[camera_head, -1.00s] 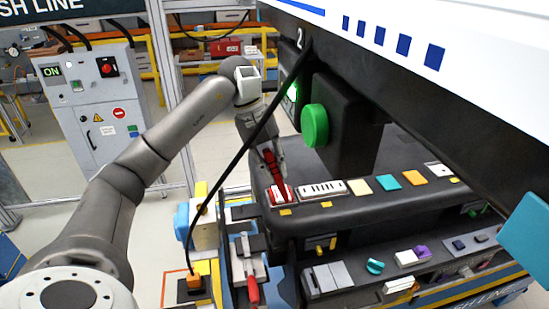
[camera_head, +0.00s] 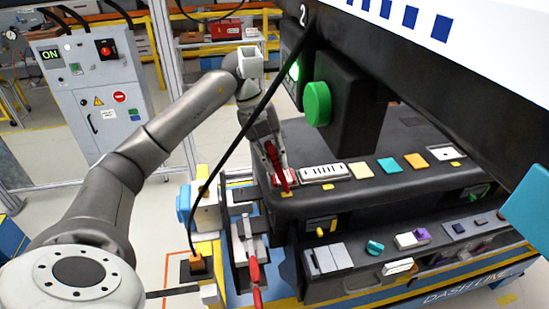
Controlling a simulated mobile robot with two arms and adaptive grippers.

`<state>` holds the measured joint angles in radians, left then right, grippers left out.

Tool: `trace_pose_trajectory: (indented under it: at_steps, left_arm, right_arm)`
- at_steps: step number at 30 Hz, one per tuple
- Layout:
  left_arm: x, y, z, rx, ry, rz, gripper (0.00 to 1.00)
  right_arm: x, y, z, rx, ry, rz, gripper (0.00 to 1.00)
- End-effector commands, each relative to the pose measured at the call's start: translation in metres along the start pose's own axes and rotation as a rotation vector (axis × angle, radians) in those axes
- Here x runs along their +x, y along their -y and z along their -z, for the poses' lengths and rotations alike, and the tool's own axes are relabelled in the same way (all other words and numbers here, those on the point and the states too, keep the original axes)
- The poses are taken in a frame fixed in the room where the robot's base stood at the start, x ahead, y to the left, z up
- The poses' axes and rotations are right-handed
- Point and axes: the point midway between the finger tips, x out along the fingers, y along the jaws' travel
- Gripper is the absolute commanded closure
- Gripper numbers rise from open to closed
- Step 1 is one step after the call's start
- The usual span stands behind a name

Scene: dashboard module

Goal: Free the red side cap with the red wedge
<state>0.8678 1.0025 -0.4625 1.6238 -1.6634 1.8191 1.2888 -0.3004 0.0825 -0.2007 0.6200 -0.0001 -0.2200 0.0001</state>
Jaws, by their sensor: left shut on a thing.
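My left gripper (camera_head: 269,146) reaches down to the left end of the black dashboard module (camera_head: 400,176). It is shut on the red wedge (camera_head: 277,165), a slim red tool pointing down. The wedge's lower end overlaps the red side cap (camera_head: 291,177), a small red piece with a pale face at the module's left corner. The wedge hides part of the cap. I cannot tell whether the wedge touches the cap or sits in its gap. The cap appears seated on the module. My right gripper is not in view.
A white vent panel (camera_head: 323,172) sits right of the cap. A dark block with a green button (camera_head: 317,103) hangs above the module. A black cable (camera_head: 238,135) crosses in front of my left arm. A red-handled clamp (camera_head: 254,272) stands below.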

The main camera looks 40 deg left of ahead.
Motion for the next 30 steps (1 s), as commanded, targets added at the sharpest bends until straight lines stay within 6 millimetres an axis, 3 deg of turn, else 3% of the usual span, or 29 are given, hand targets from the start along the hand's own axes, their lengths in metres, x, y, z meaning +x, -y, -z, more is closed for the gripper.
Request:
trace_pose_trajectory:
  at_steps: [30]
  left_arm:
    - [0.0096,-0.0032,-0.0022,-0.001,0.001,0.0,1.0]
  right_arm:
    - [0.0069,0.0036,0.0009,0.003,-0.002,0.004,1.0]
